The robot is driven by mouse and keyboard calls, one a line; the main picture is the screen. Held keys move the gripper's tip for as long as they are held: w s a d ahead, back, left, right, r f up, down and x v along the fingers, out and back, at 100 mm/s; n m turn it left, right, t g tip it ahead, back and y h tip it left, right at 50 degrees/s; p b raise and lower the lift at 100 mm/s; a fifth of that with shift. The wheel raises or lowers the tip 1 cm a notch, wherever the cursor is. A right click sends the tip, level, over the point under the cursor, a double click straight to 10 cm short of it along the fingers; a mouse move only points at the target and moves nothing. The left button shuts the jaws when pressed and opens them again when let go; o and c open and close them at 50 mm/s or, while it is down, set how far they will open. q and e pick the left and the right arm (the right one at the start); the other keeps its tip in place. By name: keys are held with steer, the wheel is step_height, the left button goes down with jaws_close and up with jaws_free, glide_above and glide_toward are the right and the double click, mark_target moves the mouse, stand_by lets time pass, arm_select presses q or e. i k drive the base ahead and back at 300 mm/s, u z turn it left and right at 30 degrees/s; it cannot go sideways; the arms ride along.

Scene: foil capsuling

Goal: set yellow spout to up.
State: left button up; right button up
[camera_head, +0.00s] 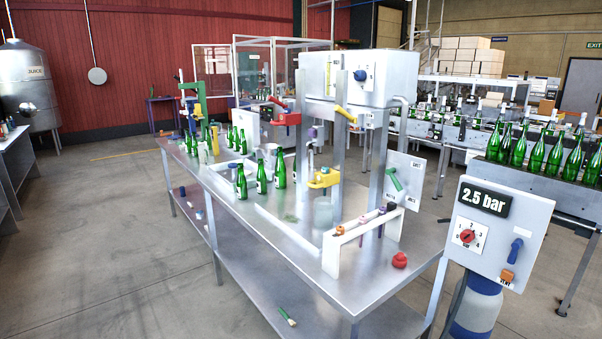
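A yellow part (323,179) sits low on the steel filling machine (345,78), between its posts and above the bench. It looks like a block with a short arm, but its exact direction is too small to tell. A smaller yellow-orange lever (346,114) sits higher on the right post and slants. I cannot tell which of these is the yellow spout. Neither of my grippers is in view.
The steel bench (270,255) carries several green bottles (241,183), a white rack (338,250) and a red knob-like object (399,261). A control box reading 2.5 bar (500,228) stands at the right front. The floor at left (110,240) is clear.

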mark_target(322, 179)
steer(key=z, duration=0.25)
steer(key=i, duration=0.6)
steer(key=z, duration=0.45)
